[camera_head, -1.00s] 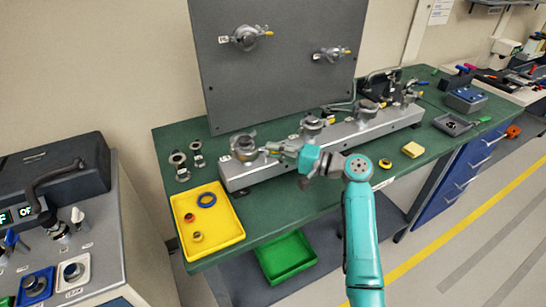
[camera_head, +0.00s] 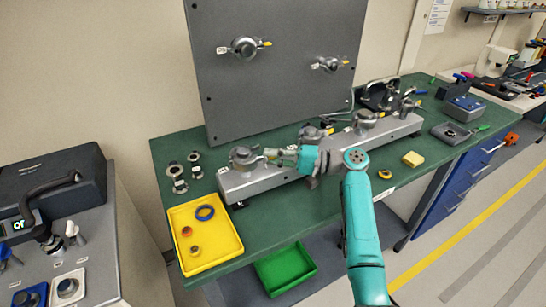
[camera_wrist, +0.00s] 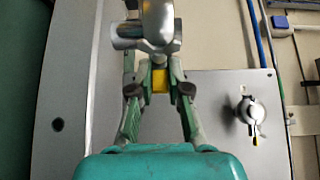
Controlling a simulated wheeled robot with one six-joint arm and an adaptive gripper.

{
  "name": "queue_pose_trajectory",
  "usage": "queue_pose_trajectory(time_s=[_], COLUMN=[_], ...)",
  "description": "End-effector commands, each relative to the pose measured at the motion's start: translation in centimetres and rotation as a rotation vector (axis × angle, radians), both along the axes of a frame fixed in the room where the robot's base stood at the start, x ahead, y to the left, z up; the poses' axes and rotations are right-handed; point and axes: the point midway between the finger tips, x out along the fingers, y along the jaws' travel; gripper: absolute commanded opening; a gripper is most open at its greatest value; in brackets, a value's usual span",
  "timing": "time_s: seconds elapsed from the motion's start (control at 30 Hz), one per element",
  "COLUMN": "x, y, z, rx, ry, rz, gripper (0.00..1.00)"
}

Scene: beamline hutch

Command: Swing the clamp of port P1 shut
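The leftmost port (camera_head: 243,158) on the grey manifold carries a silver clamp that looks closed around it. I cannot read its label, so I cannot confirm that it is P1. My gripper (camera_head: 278,154) is level with this clamp, at its right side. In the wrist view, the silver clamp (camera_wrist: 155,25) is just beyond my gripper (camera_wrist: 153,62). The clamp's yellow-tipped handle (camera_wrist: 160,80) lies between my two fingers. The fingers stand apart, with visible gaps beside the yellow tip. The far side of the clamp is hidden.
More clamped ports stand along the manifold (camera_head: 285,172) to the right. The upright grey panel (camera_head: 280,85) behind holds two ports. A yellow tray (camera_head: 215,255) with rings and loose clamp parts (camera_head: 179,186) lie left.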

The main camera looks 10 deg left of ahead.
Motion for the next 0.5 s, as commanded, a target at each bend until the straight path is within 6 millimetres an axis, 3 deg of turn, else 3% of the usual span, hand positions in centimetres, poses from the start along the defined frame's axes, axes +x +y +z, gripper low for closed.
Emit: queue_pose_trajectory(time_s=[0.03, 0.1, 0.5], x=[0.04, 0.03, 0.02], y=[0.02, 0.02, -0.67], z=[-0.01, -0.01, 0.0], rx=[-0.001, 0.0, 0.0], ry=[0.0, 0.0, 0.0], rz=[-0.002, -0.001, -0.002], gripper=[0.29, 0.42, 0.42])
